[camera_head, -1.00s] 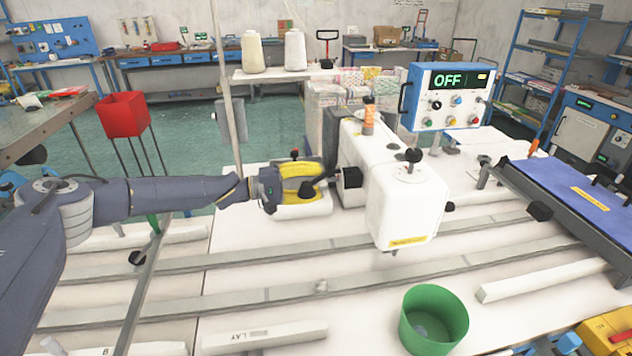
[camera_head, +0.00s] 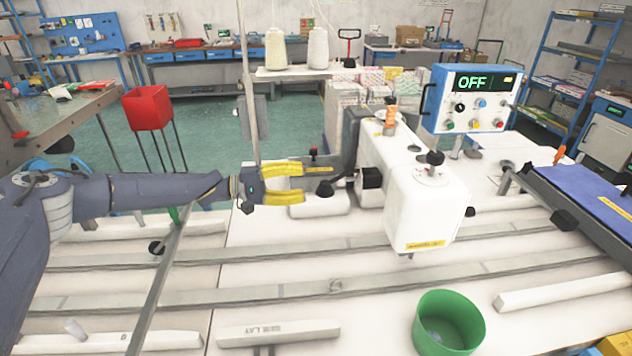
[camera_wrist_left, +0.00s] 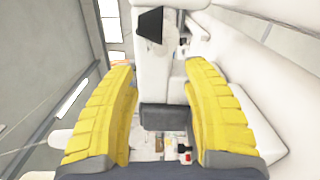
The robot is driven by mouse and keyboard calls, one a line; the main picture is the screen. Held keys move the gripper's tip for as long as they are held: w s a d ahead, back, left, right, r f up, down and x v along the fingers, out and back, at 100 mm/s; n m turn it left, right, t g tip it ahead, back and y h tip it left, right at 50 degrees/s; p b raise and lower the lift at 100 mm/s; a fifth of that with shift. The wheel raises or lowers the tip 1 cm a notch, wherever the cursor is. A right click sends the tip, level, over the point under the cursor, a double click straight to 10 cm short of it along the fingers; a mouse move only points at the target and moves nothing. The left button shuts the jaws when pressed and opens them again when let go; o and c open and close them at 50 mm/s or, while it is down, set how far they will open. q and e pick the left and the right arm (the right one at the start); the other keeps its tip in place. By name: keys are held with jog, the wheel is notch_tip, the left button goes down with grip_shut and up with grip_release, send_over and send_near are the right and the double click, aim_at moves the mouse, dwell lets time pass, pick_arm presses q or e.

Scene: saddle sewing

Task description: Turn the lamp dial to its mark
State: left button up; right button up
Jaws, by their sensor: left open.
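The white sewing machine (camera_head: 425,205) stands at the middle right of the head view, with a black block (camera_head: 371,178) on its left side. A black knob (camera_head: 435,158) stands over a round plate on its top. A blue control box (camera_head: 470,100) behind it reads OFF and has a black dial (camera_head: 460,107). I cannot tell which is the lamp dial, or see its mark. My left gripper (camera_head: 303,183) is open and empty, left of the black block and apart from it. Its yellow fingers frame the left wrist view (camera_wrist_left: 166,88). My right gripper is not in view.
A thin upright pole (camera_head: 247,80) rises just behind my left gripper. Two thread cones (camera_head: 318,48) sit on a shelf behind. A green bin (camera_head: 447,320) stands at the front, and a blue padded panel (camera_head: 590,195) is at the right. Metal rails (camera_head: 300,298) cross the white table.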

pick_arm(q)
jog(key=shift+s+a, duration=0.15)
jog(key=shift+a, duration=1.2)
